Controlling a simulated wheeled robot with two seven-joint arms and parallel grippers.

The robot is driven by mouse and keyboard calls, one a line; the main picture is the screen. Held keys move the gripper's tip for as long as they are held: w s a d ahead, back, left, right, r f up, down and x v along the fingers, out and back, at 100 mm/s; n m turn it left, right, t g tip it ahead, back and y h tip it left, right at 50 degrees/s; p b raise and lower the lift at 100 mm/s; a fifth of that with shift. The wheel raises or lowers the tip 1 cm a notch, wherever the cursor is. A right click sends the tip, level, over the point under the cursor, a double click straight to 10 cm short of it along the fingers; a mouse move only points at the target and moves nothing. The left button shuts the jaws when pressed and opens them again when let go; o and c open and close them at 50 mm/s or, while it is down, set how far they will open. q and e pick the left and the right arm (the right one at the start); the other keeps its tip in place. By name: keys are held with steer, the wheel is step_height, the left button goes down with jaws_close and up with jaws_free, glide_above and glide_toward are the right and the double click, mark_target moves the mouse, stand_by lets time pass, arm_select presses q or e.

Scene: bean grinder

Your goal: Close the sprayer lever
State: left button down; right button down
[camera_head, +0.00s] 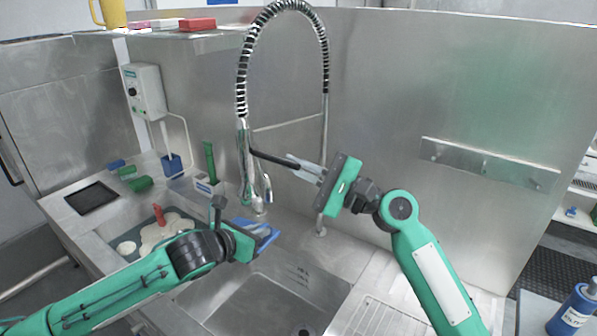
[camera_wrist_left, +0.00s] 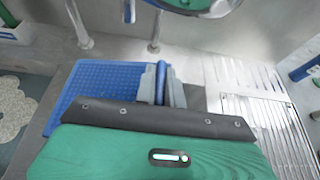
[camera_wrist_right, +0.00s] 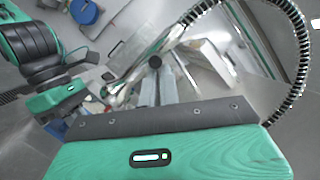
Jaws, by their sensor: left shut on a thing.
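The sprayer (camera_head: 246,165) hangs upright at the end of a black-and-silver spring hose above the sink. Its black lever (camera_head: 272,159) sticks out to the right, towards my right gripper (camera_head: 303,166). In the right wrist view the lever's round black end (camera_wrist_right: 155,61) shows at the tips of my right gripper (camera_wrist_right: 157,78). I cannot tell whether these fingers grip it or only touch it. My left gripper (camera_wrist_left: 160,80) is shut on the handle of a blue perforated tool (camera_wrist_left: 95,88). This tool (camera_head: 264,237) is held low over the sink, below the sprayer.
The sink basin (camera_head: 262,305) lies below, with a ribbed drainboard (camera_head: 372,315) on its right. The spring hose (camera_head: 288,8) arches above. A metal wall rail (camera_head: 485,162) is at the right. A blue bottle (camera_head: 572,312) stands at the lower right.

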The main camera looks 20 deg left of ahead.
steer(key=shift+s+r, duration=0.15)
steer(key=shift+r, duration=0.15)
arm_select(q)
steer(key=shift+s+r, duration=0.1)
arm_select(e)
steer(key=shift+w+f, duration=0.3)
steer(key=shift+w, duration=0.05)
arm_select(q)
steer(key=shift+s+a, duration=0.1)
steer(key=shift+s, duration=0.05)
arm_select(e)
steer(key=w+d+f, duration=0.1)
steer(key=d+f, duration=0.2)
steer(key=d, duration=0.8)
steer(key=shift+w+f, duration=0.25)
steer(key=shift+w, duration=0.05)
arm_select(q)
steer(key=shift+s+a, duration=0.55)
steer(key=shift+a, duration=0.2)
steer(key=shift+s+a, duration=0.5)
steer(key=shift+a, duration=0.25)
steer(key=s+a, duration=0.2)
steer(key=a, duration=0.1)
steer(key=shift+s+a, duration=0.2)
steer(key=shift+s, duration=0.05)
